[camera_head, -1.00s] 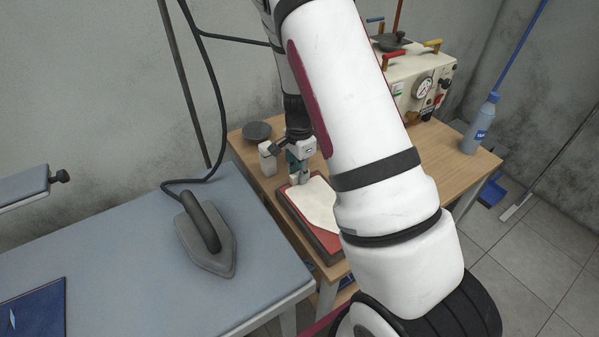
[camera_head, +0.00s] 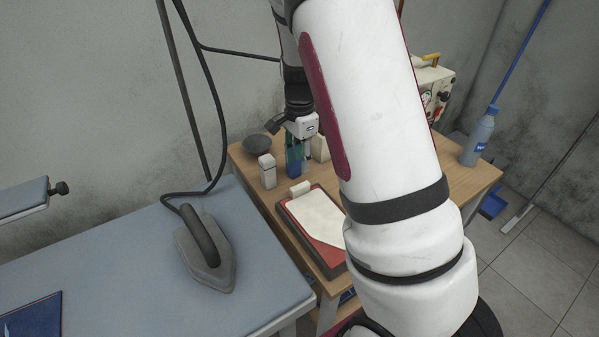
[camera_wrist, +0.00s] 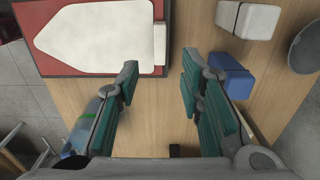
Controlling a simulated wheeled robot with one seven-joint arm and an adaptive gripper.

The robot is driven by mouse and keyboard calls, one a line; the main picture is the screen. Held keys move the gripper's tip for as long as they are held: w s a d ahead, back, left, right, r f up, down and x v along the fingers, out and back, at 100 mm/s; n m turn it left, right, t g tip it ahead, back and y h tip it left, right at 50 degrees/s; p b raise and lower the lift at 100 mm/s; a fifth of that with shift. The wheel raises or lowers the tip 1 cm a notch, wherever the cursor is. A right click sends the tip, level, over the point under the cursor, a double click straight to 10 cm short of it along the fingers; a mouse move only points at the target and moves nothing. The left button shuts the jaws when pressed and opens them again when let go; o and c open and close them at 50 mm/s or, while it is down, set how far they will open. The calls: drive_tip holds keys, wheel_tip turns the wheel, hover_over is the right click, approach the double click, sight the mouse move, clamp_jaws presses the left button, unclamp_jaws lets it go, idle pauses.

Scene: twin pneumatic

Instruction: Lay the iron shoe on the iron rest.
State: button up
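The iron shoe (camera_head: 318,217) is a pale, flat, pointed plate with a raised block at its blunt end. It lies flat on the iron rest (camera_head: 295,225), a red pad in a dark frame on the wooden table. The wrist view shows the shoe (camera_wrist: 95,36) inside the edges of the red rest (camera_wrist: 38,62). My gripper (camera_wrist: 158,80) is open and empty, with bare table between its teal fingers. In the head view my gripper (camera_head: 299,160) is behind the rest, apart from the shoe. My arm hides the rest's right side in the head view.
A white block (camera_wrist: 248,20), a blue block (camera_wrist: 231,76) and a dark round dish (camera_wrist: 308,48) stand near my gripper. The iron (camera_head: 207,250) rests on the grey board at left, its cable running upward. A bottle (camera_head: 479,138) stands at the table's right end.

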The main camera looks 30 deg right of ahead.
drive_tip(key=s+a+r+n+t+y, duration=0.1)
drive_tip(key=s+a+r+n, duration=0.35)
drive_tip(key=r, duration=0.35)
drive_tip(key=s+a+r+n+t, duration=0.1)
drive_tip(key=s+a+r+n, duration=0.35)
drive_tip(key=r, duration=0.35)
drive_tip(key=s+a+r+n+t, duration=0.1)
drive_tip(key=s+n, duration=0.3)
drive_tip(key=s, duration=0.4)
drive_tip(key=s+a+r+n+t+h, duration=0.1)
drive_tip(key=s+a+r+n, duration=0.2)
drive_tip(key=s, duration=0.4)
drive_tip(key=shift+s+a+r+n+t, duration=0.25)
drive_tip(key=shift+s+a+n+t, duration=0.25)
drive_tip(key=shift+n, duration=0.5)
